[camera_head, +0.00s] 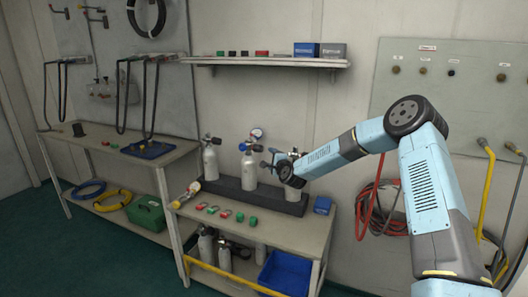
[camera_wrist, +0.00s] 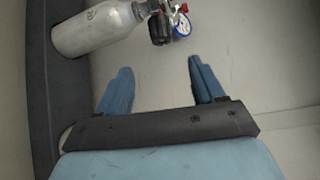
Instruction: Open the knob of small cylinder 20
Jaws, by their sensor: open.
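Small grey cylinders stand in a dark rack (camera_head: 232,189) on the bench: one at the left (camera_head: 210,163), one in the middle (camera_head: 249,168), and one at the right, mostly hidden behind my gripper. My gripper (camera_head: 268,157) is at the right of the middle cylinder. In the wrist view a grey cylinder (camera_wrist: 95,30) lies across the upper left, with a black knob (camera_wrist: 159,28) and a blue-rimmed gauge (camera_wrist: 182,25) at its valve. My open, empty fingers (camera_wrist: 163,80) point towards this valve, apart from it.
Several small red and green items (camera_head: 226,213) lie on the bench front. A blue box (camera_head: 322,205) stands at the right end of the rack. A shelf (camera_head: 265,61) hangs above. Red hoses (camera_head: 369,210) hang on the wall at the right.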

